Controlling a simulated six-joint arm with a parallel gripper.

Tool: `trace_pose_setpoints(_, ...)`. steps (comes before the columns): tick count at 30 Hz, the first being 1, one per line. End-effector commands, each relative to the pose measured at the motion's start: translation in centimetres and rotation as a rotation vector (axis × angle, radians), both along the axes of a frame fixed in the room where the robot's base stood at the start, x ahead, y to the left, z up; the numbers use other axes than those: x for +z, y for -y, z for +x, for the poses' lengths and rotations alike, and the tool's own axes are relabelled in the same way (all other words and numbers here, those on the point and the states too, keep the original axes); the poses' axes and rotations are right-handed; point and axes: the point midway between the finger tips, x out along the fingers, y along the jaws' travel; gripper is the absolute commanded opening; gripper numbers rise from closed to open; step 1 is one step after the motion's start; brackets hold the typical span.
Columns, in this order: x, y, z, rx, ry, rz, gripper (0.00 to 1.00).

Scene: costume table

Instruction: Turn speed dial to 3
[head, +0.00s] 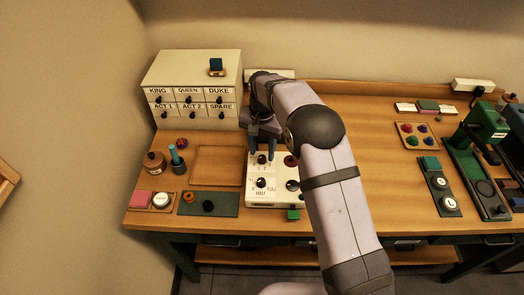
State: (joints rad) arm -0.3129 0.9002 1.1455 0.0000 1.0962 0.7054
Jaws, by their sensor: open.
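A white control box (275,201) stands at the middle front of the table. It carries a small black knob (262,159) near its back left and another black knob (261,182) below that. A larger dark knob (293,185) sits at its right. The printing is too small to tell which is the speed dial or where it points. My gripper (262,154) points down over the back left of the box, its blue-grey fingers apart on either side of the back knob. Contact with the knob cannot be told. My arm hides part of the box's right side.
A dark red part (290,160) shows beside my gripper, and a green block (293,214) at the box's front edge. An empty wooden tray (217,167) lies to the left. A labelled drawer cabinet (190,67) stands behind left. A green press (487,125) stands far right.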

Motion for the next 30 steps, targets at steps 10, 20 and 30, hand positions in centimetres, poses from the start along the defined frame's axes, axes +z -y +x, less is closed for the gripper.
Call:
trace_pose_setpoints(10, -1.9, 0.0, 0.0, 0.0, 0.0, 0.0, 0.41)
trace_pose_setpoints(20, -1.9, 0.0, 0.0, 0.0, 0.0, 0.0, 0.07)
trace_pose_setpoints(30, -1.9, 0.0, 0.0, 0.019, 0.0, 0.0, 0.0)
